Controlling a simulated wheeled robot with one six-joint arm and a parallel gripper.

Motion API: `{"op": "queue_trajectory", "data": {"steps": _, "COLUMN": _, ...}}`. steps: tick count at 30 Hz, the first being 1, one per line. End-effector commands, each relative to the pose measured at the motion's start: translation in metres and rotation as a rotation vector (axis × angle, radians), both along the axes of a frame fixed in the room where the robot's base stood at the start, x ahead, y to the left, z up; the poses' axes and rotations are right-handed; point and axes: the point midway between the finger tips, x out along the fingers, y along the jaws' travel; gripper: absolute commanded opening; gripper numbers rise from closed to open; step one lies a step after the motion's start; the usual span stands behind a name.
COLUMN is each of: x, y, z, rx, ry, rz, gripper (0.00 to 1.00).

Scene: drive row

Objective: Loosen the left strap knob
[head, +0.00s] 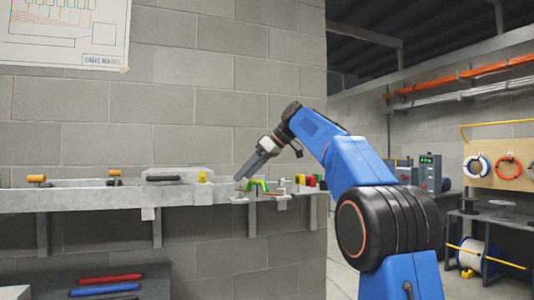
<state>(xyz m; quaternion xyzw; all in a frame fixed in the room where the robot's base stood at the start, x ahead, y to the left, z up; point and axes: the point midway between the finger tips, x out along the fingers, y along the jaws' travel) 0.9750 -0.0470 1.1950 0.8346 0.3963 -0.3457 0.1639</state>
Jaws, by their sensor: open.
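An orange knob (37,179) stands on the grey shelf (100,199) at the far left. A smaller tan knob (115,174) stands on the shelf to its right, and a yellow knob (201,176) is further right at the end of a pale grey block (180,172). No strap can be made out, and I cannot tell which knob is the left strap knob. My gripper (240,178) is open. It points down and left, right of the yellow knob and well right of the orange one. Nothing shows in its jaws.
A green bracket-like piece (258,184) and several small coloured items (310,181) are on the shelf's right part, near my gripper. A dark bar (164,178) lies along the pale block. Red and blue rods (104,290) lie below.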

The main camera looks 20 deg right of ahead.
Motion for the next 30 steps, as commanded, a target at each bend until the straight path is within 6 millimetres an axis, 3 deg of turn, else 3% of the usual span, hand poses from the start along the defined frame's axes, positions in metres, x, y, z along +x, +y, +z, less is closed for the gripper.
{"op": "queue_trajectory", "data": {"steps": 18, "x": -0.054, "y": -0.068, "z": 0.086, "rx": -0.001, "ry": -0.003, "rz": -0.003, "gripper": 0.62}}
{"op": "queue_trajectory", "data": {"steps": 30, "x": -0.068, "y": -0.084, "z": 0.107, "rx": 0.000, "ry": -0.001, "rz": -0.001, "gripper": 0.62}}
